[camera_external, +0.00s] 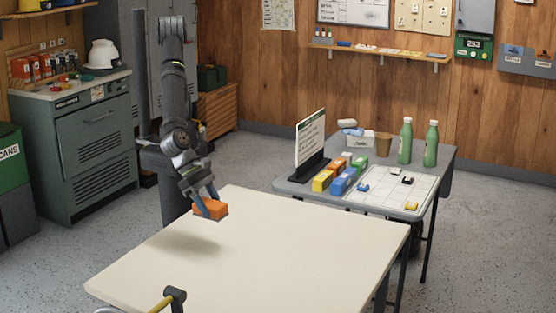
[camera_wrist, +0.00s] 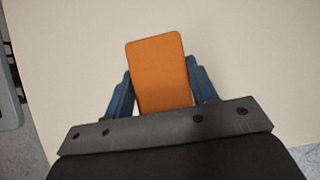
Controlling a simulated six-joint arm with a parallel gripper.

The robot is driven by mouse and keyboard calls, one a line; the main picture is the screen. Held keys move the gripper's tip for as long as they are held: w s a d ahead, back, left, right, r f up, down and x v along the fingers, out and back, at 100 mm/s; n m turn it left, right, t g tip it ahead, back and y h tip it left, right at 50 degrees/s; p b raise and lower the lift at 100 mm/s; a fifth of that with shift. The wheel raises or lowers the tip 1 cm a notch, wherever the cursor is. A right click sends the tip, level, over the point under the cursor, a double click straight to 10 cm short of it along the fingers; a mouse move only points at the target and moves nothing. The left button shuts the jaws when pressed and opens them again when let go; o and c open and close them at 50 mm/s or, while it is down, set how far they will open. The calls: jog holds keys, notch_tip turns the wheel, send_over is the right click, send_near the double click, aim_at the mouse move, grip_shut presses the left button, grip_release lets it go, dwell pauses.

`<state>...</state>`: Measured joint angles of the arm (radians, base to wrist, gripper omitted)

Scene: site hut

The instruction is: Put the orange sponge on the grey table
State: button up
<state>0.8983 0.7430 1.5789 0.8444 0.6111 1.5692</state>
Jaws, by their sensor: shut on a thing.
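The orange sponge (camera_external: 210,209) is held in my gripper (camera_external: 208,200) above the far left part of the cream table (camera_external: 270,262). In the wrist view the sponge (camera_wrist: 159,72) sits between the two blue fingers of my gripper (camera_wrist: 160,90), which are shut on its sides. The cream tabletop (camera_wrist: 245,50) lies below it. The grey table (camera_external: 291,187) stands behind and to the right of the cream table, apart from my gripper.
The grey table carries a sign on a black stand (camera_external: 311,140), several coloured boxes (camera_external: 341,182), a white grid sheet (camera_external: 400,188), a brown cup (camera_external: 383,143) and two green bottles (camera_external: 405,141). A yellow-handled object (camera_external: 160,305) is at the cream table's front edge.

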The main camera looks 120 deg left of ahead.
jog(key=w+a+f, duration=0.1)
jog(key=w+f, duration=0.1)
jog(key=w, duration=0.1)
jog(key=w+a+f, duration=0.2)
jog(key=w, duration=0.1)
jog(key=w+a+f, duration=0.1)
jog(key=w+f, duration=0.1)
jog(key=w, duration=0.1)
jog(key=shift+w+a+f, duration=0.2)
jog(key=shift+w+a, duration=0.1)
jog(key=shift+f, duration=2)
jog(key=o, duration=0.9)
jog(key=shift+f, duration=0.15)
jog(key=shift+o, duration=0.2)
jog(key=v, duration=1.1)
jog(key=shift+s+r, duration=0.15)
jog(key=shift+r, duration=0.25)
jog(key=o, duration=0.6)
jog(key=shift+s+r, duration=0.1)
jog(key=shift+r, duration=0.1)
